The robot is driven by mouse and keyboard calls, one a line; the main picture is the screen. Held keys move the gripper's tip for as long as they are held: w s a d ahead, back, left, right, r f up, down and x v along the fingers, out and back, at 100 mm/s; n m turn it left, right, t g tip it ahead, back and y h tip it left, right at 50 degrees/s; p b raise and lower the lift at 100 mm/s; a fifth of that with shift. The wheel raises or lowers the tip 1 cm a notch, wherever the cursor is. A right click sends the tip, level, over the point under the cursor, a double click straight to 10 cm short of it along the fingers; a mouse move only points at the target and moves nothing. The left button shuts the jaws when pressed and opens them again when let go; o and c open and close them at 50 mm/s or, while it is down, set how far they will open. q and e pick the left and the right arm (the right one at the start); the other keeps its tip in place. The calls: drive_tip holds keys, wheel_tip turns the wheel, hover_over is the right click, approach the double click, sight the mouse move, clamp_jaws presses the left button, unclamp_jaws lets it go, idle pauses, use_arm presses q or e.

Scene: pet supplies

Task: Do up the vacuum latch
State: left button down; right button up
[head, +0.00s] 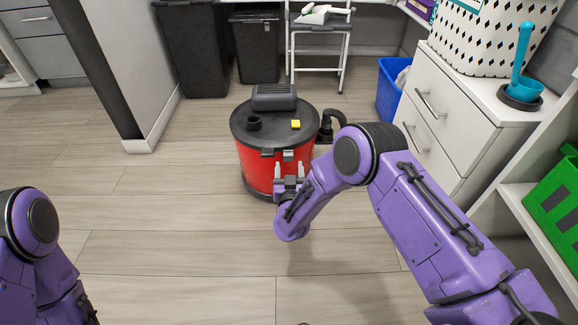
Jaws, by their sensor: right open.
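A red canister vacuum (256,166) with a dark lid (262,136) stands upright on the floor in the middle of the head view. The lid carries a raised dark block, a round port and a small yellow button (295,124). A grey latch (288,155) sits at the rim on the near side. My right gripper (288,170) is open just in front of the latch, its fingertips pointing at it. I cannot tell whether they touch it. The gripper covers part of the vacuum's front. My left arm is at the lower left, and its gripper is out of frame.
A white drawer cabinet (450,115) stands on the right, with a blue bin (390,88) beside it. Dark bins (195,50) and a white step stool (320,45) are at the back. A wall end (112,60) stands at left. The floor (170,225) in front is clear.

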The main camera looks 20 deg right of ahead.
sight(288, 152)
drive_tip(key=b+x, duration=0.1)
drive_tip(key=x, duration=0.3)
drive_tip(key=shift+w, duration=0.15)
drive_tip(key=c, duration=1.1)
drive_tip(key=shift+o, duration=0.2)
drive_tip(key=shift+r, duration=0.15)
drive_tip(key=g+p, duration=0.1)
drive_tip(key=p, duration=0.1)
drive_tip(key=w+g+p, duration=0.1)
drive_tip(key=p, duration=0.1)
drive_tip(key=shift+d+r+y, duration=0.15)
drive_tip(key=shift+r+y, duration=0.25)
drive_tip(key=shift+f+p, duration=0.15)
drive_tip(key=shift+p, duration=0.2)
use_arm(q)
drive_tip(key=w+r+n+t, duration=0.1)
drive_tip(key=w+r+n+t+y, duration=0.1)
drive_tip(key=w, duration=0.1)
drive_tip(key=shift+a+r+t, duration=0.2)
drive_tip(key=shift+r+t, duration=0.05)
drive_tip(key=shift+t, duration=0.05)
